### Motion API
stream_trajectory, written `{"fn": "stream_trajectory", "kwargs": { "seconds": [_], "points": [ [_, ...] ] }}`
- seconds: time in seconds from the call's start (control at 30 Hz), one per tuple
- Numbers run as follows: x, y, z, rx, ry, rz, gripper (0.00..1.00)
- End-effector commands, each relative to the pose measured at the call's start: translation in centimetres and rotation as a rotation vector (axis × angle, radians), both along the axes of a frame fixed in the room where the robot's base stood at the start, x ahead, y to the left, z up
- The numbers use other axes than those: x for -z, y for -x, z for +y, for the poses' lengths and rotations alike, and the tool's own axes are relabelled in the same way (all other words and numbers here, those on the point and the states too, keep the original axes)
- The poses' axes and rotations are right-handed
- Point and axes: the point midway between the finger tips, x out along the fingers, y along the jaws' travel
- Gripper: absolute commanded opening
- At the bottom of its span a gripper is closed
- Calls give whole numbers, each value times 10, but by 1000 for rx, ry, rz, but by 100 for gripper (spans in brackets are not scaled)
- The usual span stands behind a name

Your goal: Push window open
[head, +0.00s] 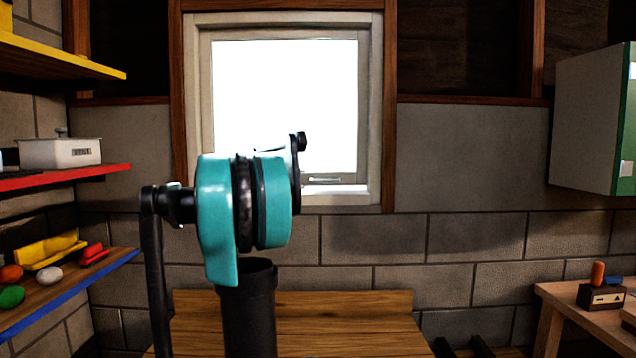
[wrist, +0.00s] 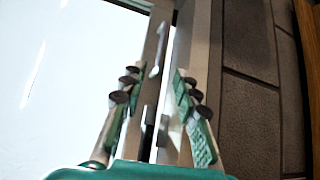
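The window (head: 285,105) has a pale frame and a bright white pane, set in the back wall. A small light handle (head: 322,180) sits on the sash's bottom rail. In the wrist view, the bright pane (wrist: 75,70) fills the left, and the handle (wrist: 157,52) shows on the rail beyond my fingers. My gripper (wrist: 158,77) has its two fingers apart, with nothing held between them. It points at the lower rail and frame. In the head view my teal arm covers the window's lower left and hides the gripper. I cannot tell whether the sash is ajar.
A wooden bench (head: 340,343) stands below the window. Shelves on the left hold a white box (head: 60,153) and small coloured items. A green-sided cabinet (head: 590,120) hangs at right, above a wooden table (head: 560,295). The wall right of the window is clear.

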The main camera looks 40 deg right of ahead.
Motion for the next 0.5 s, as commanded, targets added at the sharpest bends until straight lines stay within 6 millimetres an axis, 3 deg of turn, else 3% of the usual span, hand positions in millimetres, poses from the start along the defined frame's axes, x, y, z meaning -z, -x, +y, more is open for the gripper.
{"fn": "stream_trajectory", "kwargs": {
  "seconds": [0.3,0.5],
  "points": [
    [10,-4,-64,3,-2,1,31],
    [14,-7,-94,0,-2,-1,31]
  ]
}}
